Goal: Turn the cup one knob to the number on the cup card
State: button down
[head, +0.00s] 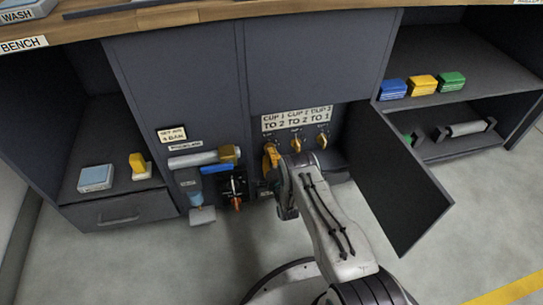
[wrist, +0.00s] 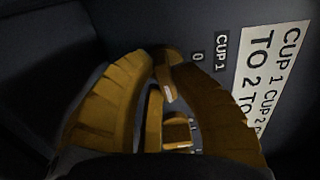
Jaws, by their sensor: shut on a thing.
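The cup card (head: 297,119) is a white label above the knobs in the head view, with "CUP 1 TO 2" at its left. It also shows at the right of the wrist view (wrist: 266,75). My gripper (head: 270,157) is at the leftmost knob, and its orange fingers cover that knob in the head view. In the wrist view my gripper (wrist: 163,64) is shut on the yellow cup one knob (wrist: 167,88), beside a "CUP 1" label and a "0" mark. The knob's pointed number cannot be read. The other two knobs (head: 296,144) (head: 322,140) are free.
An open cabinet door (head: 398,180) stands just right of my arm. Left of the knobs are a grey cylinder (head: 193,159) with a yellow end, a blue handle (head: 216,169) and an orange-red lever (head: 237,203). Colored blocks (head: 423,84) sit on the right shelf.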

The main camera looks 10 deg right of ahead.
jog(key=shift+a+m, duration=0.15)
jog(key=shift+m, duration=0.45)
jog(key=c, duration=1.1)
grip_release()
jog(key=shift+o, duration=0.2)
jog(key=shift+s, duration=0.1)
jog(key=s, duration=1.1)
jog(key=shift+s, duration=0.4)
